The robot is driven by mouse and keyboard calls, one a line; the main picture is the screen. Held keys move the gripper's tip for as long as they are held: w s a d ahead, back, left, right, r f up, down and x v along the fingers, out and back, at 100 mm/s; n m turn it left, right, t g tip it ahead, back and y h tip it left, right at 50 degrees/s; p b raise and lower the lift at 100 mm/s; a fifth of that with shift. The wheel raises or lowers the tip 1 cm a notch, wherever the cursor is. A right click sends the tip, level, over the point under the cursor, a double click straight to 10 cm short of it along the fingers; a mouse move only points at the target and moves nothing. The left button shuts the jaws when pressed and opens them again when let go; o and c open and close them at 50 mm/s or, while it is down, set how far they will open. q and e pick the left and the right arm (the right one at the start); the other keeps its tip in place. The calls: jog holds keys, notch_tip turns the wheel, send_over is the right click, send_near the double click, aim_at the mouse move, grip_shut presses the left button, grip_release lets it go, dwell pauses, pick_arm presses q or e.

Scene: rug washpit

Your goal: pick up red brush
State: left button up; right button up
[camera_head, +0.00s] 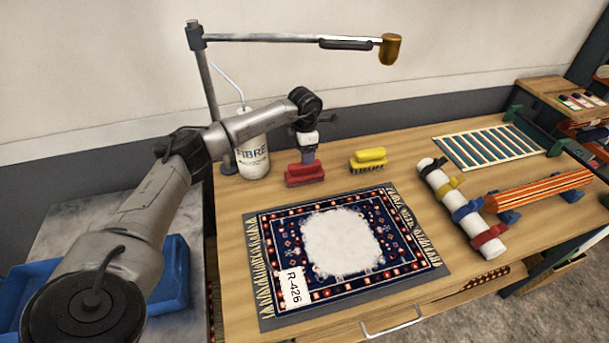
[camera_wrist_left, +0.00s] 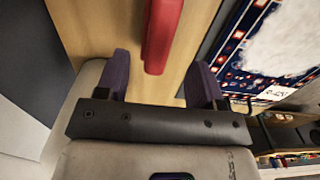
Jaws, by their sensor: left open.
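The red brush (camera_head: 305,174) lies on the wooden table just behind the rug. My left gripper (camera_head: 308,156) is directly above the brush in the head view, pointing down. In the left wrist view the gripper (camera_wrist_left: 163,90) is open, with its two purple fingers apart. The red brush (camera_wrist_left: 161,35) shows in the gap between and beyond them, its near end roughly midway. I cannot tell whether either finger touches it. My right gripper is in neither view.
A yellow brush (camera_head: 369,160) lies to the right of the red one. A white FIBRE bottle (camera_head: 252,146) stands to the left, near a lamp post (camera_head: 208,85). The patterned rug (camera_head: 270,255) with white foam lies in front. A white roll (camera_head: 460,208) lies further right.

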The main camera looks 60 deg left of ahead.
aim_at(305, 172)
pick_arm(q)
jog(key=shift+f+b, duration=0.55)
jog(key=shift+f, duration=2.3)
jog(key=shift+c, duration=0.2)
jog(key=c, duration=1)
